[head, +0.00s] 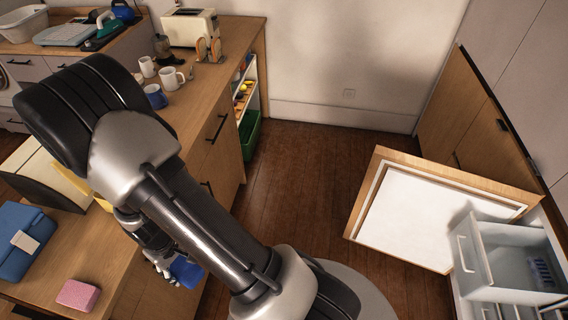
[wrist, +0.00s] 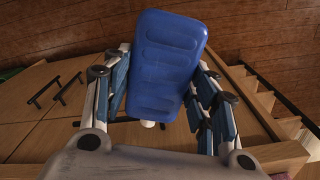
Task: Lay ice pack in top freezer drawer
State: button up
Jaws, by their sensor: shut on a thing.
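The blue ice pack (wrist: 168,62) is held between the two fingers of my gripper (head: 176,273) and sticks out beyond them. In the head view the ice pack (head: 188,273) shows small, low beside the wooden counter front, partly hidden by my gripper and arm. The freezer door (head: 420,215) stands open at the right. A white, clear-fronted freezer drawer (head: 474,262) is pulled out there, far to the right of my gripper. A dark blue ribbed item (head: 541,271) lies inside it.
The wooden counter (head: 120,150) on the left bears mugs (head: 168,79), a toaster (head: 190,27), a blue case (head: 22,243) and a pink sponge (head: 78,294). A green bin (head: 249,134) stands on a low shelf. The brown floor (head: 315,180) between counter and freezer is clear.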

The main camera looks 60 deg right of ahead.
aim_at(497, 271)
jog(key=z, duration=1.55)
jog(key=l+z, duration=0.1)
jog(key=z, duration=0.4)
jog(key=i+z, duration=0.1)
jog(key=z, duration=0.4)
jog(key=i+l+z, duration=0.1)
jog(key=z, duration=0.85)
jog(key=i+j+z, duration=0.1)
jog(key=i+z, duration=0.3)
jog(key=i+j+z, duration=0.25)
jog(key=i+z, duration=0.2)
jog(key=i+j+z, duration=0.4)
